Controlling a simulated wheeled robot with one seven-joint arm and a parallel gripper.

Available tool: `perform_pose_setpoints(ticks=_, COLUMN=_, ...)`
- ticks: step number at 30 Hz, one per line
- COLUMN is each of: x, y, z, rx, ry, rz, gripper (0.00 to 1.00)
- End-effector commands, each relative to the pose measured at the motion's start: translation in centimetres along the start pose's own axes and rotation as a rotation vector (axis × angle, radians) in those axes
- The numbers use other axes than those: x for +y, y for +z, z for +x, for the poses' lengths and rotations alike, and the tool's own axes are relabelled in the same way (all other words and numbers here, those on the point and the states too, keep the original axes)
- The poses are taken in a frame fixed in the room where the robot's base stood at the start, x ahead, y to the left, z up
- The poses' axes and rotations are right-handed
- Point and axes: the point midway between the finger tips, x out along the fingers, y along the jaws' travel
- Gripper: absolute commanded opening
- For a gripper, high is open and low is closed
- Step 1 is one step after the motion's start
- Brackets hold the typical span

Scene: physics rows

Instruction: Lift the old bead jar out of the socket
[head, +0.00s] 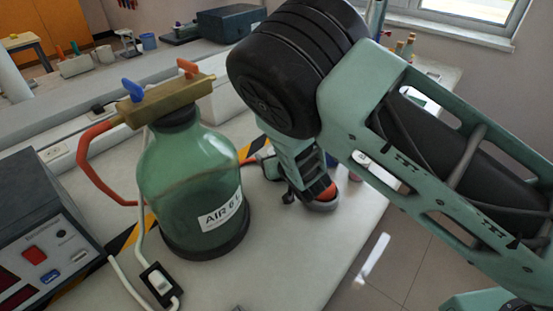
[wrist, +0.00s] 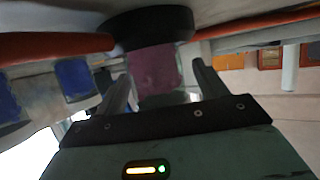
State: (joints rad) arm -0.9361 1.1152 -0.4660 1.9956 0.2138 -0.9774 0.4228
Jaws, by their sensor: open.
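In the wrist view a dull purple, jar-like body (wrist: 155,68) hangs below a wide dark ring (wrist: 150,30) in the picture; I take them for the bead jar and its socket. My gripper (wrist: 160,82) is open, with one finger on each side of the purple body. I cannot tell whether either finger touches it. In the head view my gripper (head: 300,185) points down at the bench, right of a large green glass vessel (head: 185,180) with a label starting "AIR". A grey ring with an orange-red part shows at its tip; the purple body is hidden there.
A dark control box (head: 40,235) stands at the left, with a white cable and switch (head: 160,283) in front.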

Motion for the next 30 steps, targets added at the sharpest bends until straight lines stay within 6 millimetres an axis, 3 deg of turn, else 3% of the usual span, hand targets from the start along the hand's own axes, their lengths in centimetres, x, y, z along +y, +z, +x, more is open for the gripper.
perform_pose_setpoints(ticks=7, x=0.0, y=0.0, z=0.2, rx=0.000, ry=0.000, rz=0.000, gripper=0.69)
perform_pose_setpoints(ticks=12, x=0.0, y=0.0, z=0.2, rx=0.000, ry=0.000, rz=0.000, gripper=0.22)
perform_pose_setpoints(ticks=23, x=0.0, y=-0.2, z=0.1, rx=0.001, ry=0.000, rz=0.001, gripper=0.21)
perform_pose_setpoints(ticks=30, x=0.0, y=-2.1, z=-0.6, rx=0.003, ry=0.000, rz=0.003, gripper=0.21)
